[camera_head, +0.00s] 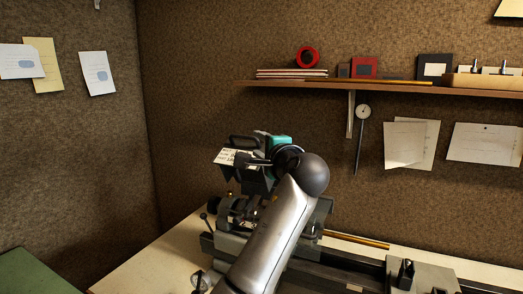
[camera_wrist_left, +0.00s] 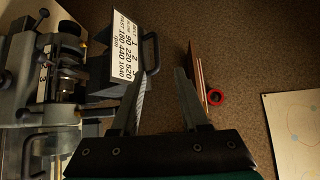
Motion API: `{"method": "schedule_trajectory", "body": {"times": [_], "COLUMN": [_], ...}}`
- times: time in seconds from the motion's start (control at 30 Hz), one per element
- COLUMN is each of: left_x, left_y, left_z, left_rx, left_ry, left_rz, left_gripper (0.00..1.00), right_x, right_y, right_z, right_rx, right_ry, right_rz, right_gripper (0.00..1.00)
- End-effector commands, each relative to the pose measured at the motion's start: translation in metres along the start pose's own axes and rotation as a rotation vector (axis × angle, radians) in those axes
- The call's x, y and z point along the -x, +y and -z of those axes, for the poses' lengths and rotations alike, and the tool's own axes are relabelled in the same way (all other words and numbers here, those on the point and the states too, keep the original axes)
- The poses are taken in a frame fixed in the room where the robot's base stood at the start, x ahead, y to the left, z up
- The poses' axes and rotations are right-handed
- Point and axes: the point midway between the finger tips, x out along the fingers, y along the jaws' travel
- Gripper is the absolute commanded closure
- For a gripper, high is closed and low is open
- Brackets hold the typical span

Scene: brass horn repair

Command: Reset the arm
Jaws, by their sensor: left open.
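My left arm (camera_head: 270,235) rises from the bottom of the head view, bent at a dark round joint. Its left gripper (camera_head: 256,148), black with a teal part, is beside the lathe headstock with its white speed label (camera_head: 229,155). In the left wrist view the left gripper (camera_wrist_left: 160,78) has its two fingers apart, with nothing held between them. The headstock's label (camera_wrist_left: 126,45) and black handle (camera_wrist_left: 153,45) show close beyond one finger; I cannot tell if they touch. My right gripper is not in view.
The lathe (camera_head: 340,271) stands on a pale bench (camera_head: 160,264), with a brass rod (camera_head: 357,241) behind its bed. A wall shelf (camera_head: 390,88) holds a red tape roll (camera_head: 307,57) and boxes. A dial gauge (camera_head: 363,112) hangs below. The air above the bench at left is free.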

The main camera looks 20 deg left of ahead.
Motion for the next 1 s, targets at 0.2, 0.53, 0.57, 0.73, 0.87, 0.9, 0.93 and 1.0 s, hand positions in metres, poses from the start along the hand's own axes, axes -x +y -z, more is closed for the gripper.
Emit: {"method": "schedule_trajectory", "body": {"times": [0.2,0.53,0.57,0.73,0.87,0.9,0.93,1.0], "left_x": [0.011,0.011,0.011,0.012,0.016,0.019,0.022,0.032], "left_y": [0.000,0.000,0.000,0.013,0.063,0.084,0.101,0.142], "left_z": [0.000,0.000,0.000,-0.001,-0.005,-0.007,-0.009,-0.016], "left_rx": [0.000,0.000,0.000,0.013,0.072,0.099,0.121,0.178], "left_ry": [0.000,0.000,0.000,0.007,0.037,0.048,0.056,0.070], "left_rz": [-0.001,-0.001,-0.001,-0.023,-0.117,-0.159,-0.193,-0.279], "left_gripper": [0.55,0.55,0.55,0.55,0.55,0.55,0.55,0.55], "right_x": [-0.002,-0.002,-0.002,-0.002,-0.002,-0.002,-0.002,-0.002], "right_y": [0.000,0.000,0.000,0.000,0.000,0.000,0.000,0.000], "right_z": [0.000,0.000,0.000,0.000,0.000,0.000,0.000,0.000], "right_rx": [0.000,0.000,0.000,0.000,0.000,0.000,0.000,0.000], "right_ry": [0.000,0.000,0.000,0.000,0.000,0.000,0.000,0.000], "right_rz": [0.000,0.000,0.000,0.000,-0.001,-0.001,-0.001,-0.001], "right_gripper": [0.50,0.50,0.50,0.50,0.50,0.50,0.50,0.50]}}
